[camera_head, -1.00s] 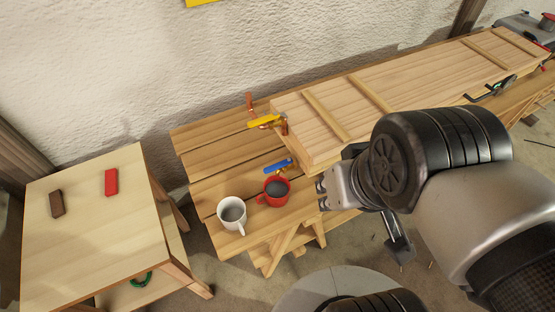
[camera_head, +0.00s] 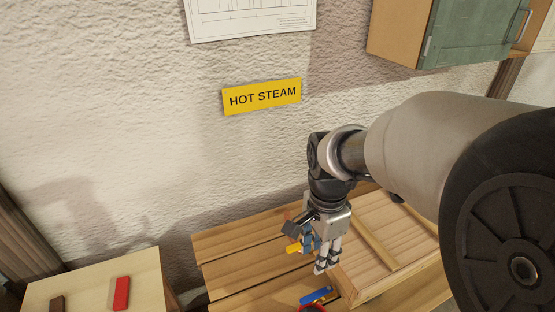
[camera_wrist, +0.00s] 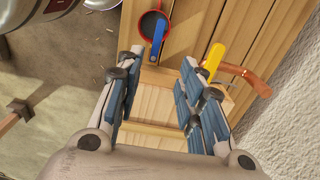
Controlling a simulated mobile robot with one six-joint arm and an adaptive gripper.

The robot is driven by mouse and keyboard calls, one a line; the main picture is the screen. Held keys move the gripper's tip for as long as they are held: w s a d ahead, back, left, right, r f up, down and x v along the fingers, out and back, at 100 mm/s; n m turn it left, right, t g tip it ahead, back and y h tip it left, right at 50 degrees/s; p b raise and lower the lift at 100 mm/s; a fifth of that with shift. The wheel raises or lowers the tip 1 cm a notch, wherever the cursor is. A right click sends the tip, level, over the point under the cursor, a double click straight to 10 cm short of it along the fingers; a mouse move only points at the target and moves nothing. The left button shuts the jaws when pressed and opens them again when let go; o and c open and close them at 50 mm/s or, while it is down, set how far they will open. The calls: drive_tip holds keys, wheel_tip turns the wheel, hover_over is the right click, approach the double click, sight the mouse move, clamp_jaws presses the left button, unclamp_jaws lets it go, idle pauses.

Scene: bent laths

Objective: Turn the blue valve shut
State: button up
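The blue valve's handle (camera_head: 316,295) is near the bottom edge of the head view, beside the wooden panel's end. In the wrist view the blue handle (camera_wrist: 158,38) appears ahead of my fingertips, between their lines, overlapping the red mug in the picture. My gripper (camera_head: 322,263) points down above the panel's near-left end, apart from the handle. In the wrist view my gripper (camera_wrist: 159,67) is open, with nothing between the fingers. The blue valve's body is mostly hidden.
A yellow valve handle (camera_head: 293,248) on copper pipe (camera_wrist: 246,78) is close beside my gripper. A red mug (camera_wrist: 149,25) stands by the blue handle. The wooden panel (camera_head: 385,265) lies right. A yellow "HOT STEAM" sign (camera_head: 262,96) hangs on the wall.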

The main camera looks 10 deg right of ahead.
sight(312, 296)
wheel_tip(312, 296, down, 17)
drive_tip(key=b, duration=0.6)
drive_tip(key=shift+s+f, duration=0.15)
drive_tip(key=shift+c, duration=0.5)
clamp_jaws()
